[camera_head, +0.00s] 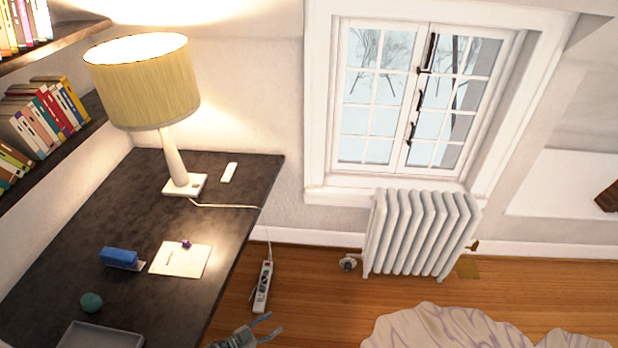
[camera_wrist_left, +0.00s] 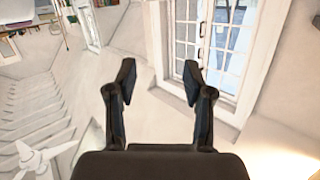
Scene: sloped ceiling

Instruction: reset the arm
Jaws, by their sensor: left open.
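My left gripper (camera_head: 262,327) shows at the bottom of the head view, just right of the desk's edge and above the wooden floor. Its two fingers are spread and nothing is between them. In the left wrist view the gripper (camera_wrist_left: 158,75) is also open and empty, with the wall and window behind it. My right gripper is in neither view.
The dark desk (camera_head: 95,220) at left holds a lamp (camera_head: 178,120), a blue stapler (camera_head: 119,257), a paper (camera_head: 180,260), a green ball (camera_head: 91,302) and a grey tray (camera_head: 100,337). A power strip (camera_head: 262,287) lies beside it. A radiator (camera_head: 420,235) stands under the window (camera_head: 410,95).

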